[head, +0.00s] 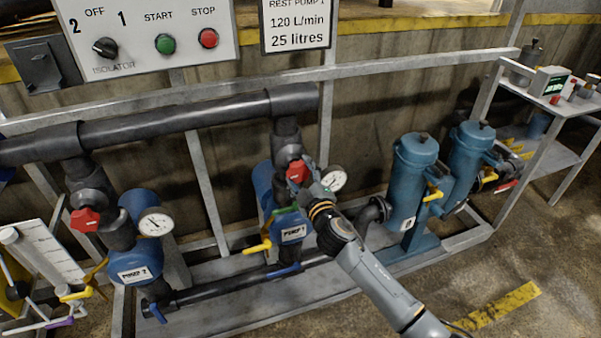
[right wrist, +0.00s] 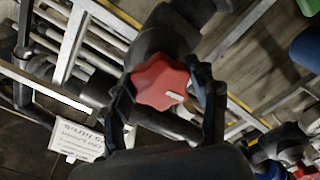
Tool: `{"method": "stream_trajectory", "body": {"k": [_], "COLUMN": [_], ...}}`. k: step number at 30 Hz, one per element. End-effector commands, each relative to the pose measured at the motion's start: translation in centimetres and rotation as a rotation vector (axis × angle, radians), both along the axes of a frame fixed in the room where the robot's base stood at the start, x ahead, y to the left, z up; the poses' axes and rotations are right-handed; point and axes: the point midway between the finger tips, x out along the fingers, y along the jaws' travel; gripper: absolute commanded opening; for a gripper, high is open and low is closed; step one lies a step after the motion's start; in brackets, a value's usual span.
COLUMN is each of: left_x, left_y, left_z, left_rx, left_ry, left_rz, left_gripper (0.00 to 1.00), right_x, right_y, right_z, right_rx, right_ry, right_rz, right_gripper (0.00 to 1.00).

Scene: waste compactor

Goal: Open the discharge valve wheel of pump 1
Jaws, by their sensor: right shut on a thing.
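The red discharge valve wheel (head: 296,172) of pump 1 sits on the dark vertical pipe above the blue pump labelled PUMP 1 (head: 292,232). My right gripper (head: 312,178) reaches it from the lower right. In the right wrist view the red wheel (right wrist: 160,82) lies between the two fingers of the gripper (right wrist: 165,90), one on each side. The gripper is shut on the wheel. A pale mark shows on the wheel's face. My left gripper is not in view.
Pump 2 (head: 136,262), with its own red wheel (head: 86,219) and a gauge (head: 155,222), stands at left. A gauge (head: 333,179) is just right of my gripper. Blue filter vessels (head: 415,180) stand at right. The control panel (head: 140,35) is above.

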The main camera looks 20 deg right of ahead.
Motion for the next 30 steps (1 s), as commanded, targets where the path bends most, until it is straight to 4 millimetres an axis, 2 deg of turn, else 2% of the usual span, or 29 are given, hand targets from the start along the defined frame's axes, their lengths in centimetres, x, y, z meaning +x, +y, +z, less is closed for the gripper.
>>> {"method": "stream_trajectory", "body": {"k": [30], "left_x": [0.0], "left_y": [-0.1], "left_z": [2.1], "left_rx": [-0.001], "left_ry": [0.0], "left_rz": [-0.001], "left_gripper": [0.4], "right_x": [0.0], "right_y": [-0.1], "right_z": [0.4], "right_rx": [-0.97], "right_ry": [-0.033], "right_rz": [0.001], "right_gripper": [0.28]}}
